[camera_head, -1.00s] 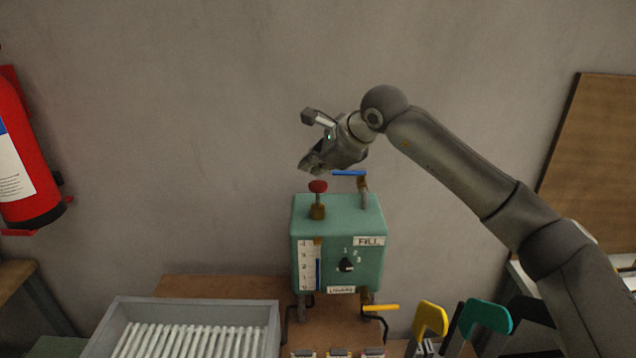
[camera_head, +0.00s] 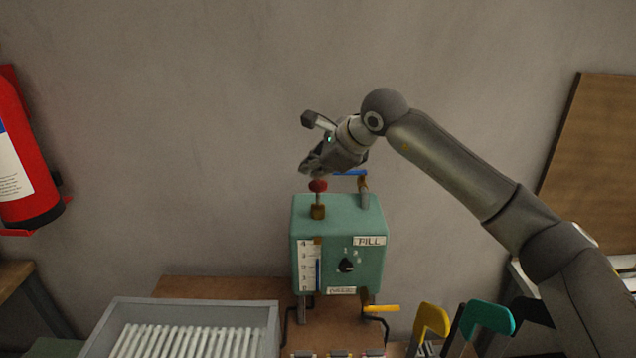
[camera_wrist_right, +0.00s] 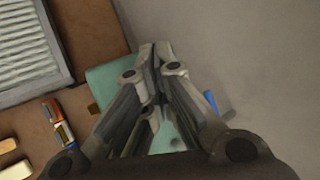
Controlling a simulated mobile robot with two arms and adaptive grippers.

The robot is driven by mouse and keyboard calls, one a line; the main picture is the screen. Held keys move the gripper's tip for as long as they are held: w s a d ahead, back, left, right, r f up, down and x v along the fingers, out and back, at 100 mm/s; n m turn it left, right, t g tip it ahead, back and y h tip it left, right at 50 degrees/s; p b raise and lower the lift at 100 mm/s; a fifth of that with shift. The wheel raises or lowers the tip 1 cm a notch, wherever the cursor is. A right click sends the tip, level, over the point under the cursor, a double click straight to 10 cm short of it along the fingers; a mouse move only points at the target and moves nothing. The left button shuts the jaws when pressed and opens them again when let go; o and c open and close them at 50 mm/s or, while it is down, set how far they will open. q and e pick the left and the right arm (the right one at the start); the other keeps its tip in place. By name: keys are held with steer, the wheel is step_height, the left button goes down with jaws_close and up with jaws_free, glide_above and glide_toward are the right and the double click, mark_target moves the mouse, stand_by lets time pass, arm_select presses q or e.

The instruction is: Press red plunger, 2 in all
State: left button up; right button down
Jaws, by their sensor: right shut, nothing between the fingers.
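The red plunger (camera_head: 318,186) stands upright on a brass collar on top of the green FILL box (camera_head: 338,225). My right gripper (camera_head: 309,173) is shut and empty, pointing down just above the plunger's red knob; its tips look touching or nearly touching it. In the right wrist view the shut fingers (camera_wrist_right: 157,48) reach over the green box top (camera_wrist_right: 108,82), and the plunger is hidden behind them. My left gripper is not in view.
The box has a blue lever (camera_head: 350,173), a black dial (camera_head: 346,265) and a yellow lever (camera_head: 382,308). A grey tray of white rods (camera_head: 190,303) stands left. Yellow and teal handled things (camera_head: 487,317) stand right. The wall is close behind.

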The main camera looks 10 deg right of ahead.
mark_target(313, 183)
steer(key=shift+f+b, duration=1.35)
steer(key=shift+f, duration=0.35)
stand_by(0.9)
stand_by(0.3)
steer(key=shift+r+p, duration=1.1)
steer(key=shift+r, duration=1.05)
steer(key=shift+r, duration=0.1)
steer(key=shift+r+p, duration=1.55)
steer(key=shift+r, duration=0.9)
steer(key=shift+f, duration=0.1)
